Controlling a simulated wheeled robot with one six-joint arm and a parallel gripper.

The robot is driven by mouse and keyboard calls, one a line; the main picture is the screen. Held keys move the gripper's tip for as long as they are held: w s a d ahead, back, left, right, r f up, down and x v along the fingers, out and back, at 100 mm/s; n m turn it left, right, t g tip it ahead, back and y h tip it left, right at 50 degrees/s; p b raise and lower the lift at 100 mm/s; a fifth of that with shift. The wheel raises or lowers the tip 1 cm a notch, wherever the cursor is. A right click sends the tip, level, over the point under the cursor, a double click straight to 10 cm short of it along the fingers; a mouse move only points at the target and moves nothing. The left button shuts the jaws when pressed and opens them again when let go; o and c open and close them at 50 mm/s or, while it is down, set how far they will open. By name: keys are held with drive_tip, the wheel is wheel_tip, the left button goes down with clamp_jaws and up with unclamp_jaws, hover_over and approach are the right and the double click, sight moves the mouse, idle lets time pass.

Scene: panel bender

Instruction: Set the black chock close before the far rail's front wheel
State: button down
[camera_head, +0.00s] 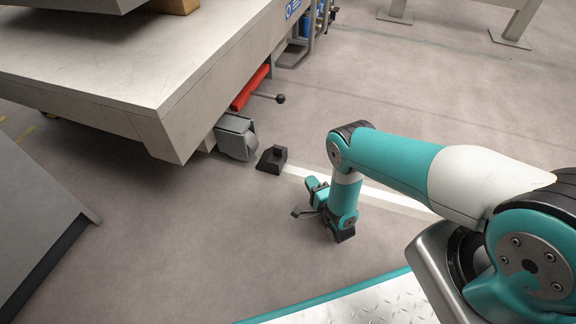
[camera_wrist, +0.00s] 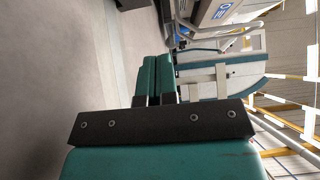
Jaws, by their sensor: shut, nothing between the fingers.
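The black chock (camera_head: 271,160) sits on the floor just right of the wheel (camera_head: 238,138) under the rail's corner, with its low wedge and raised block showing. A small gap seems to lie between them, though I cannot tell its exact size. My gripper (camera_head: 313,190) is to the right of the chock and nearer to me, apart from it. In the wrist view, the two teal fingers of my gripper (camera_wrist: 157,75) are together and hold nothing. The chock is not recognisable in the wrist view.
The large grey table (camera_head: 150,70) overhangs the wheel on the left. A red bar (camera_head: 250,88) and a black-knobbed lever (camera_head: 279,98) stick out above the chock. A pale floor strip (camera_head: 395,199) runs behind my arm. Open floor lies in front.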

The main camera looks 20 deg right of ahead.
drive_tip(key=b, duration=0.5)
approach(283, 153)
drive_tip(key=w, duration=0.1)
drive_tip(key=w+d, duration=0.2)
drive_tip(key=w, duration=0.1)
drive_tip(key=shift+d+f, duration=0.2)
drive_tip(key=shift+f, duration=0.15)
drive_tip(key=shift+w+a+b, duration=0.8)
drive_tip(key=shift+a+b, duration=0.1)
drive_tip(key=shift+b, duration=0.05)
drive_tip(key=shift+w+a+r+b, duration=0.1)
drive_tip(key=shift+w+a+b, duration=0.3)
drive_tip(key=shift+b, duration=0.35)
drive_tip(key=shift+w+a+r, duration=0.1)
drive_tip(key=shift+a+r, duration=0.05)
drive_tip(key=shift+a, duration=0.15)
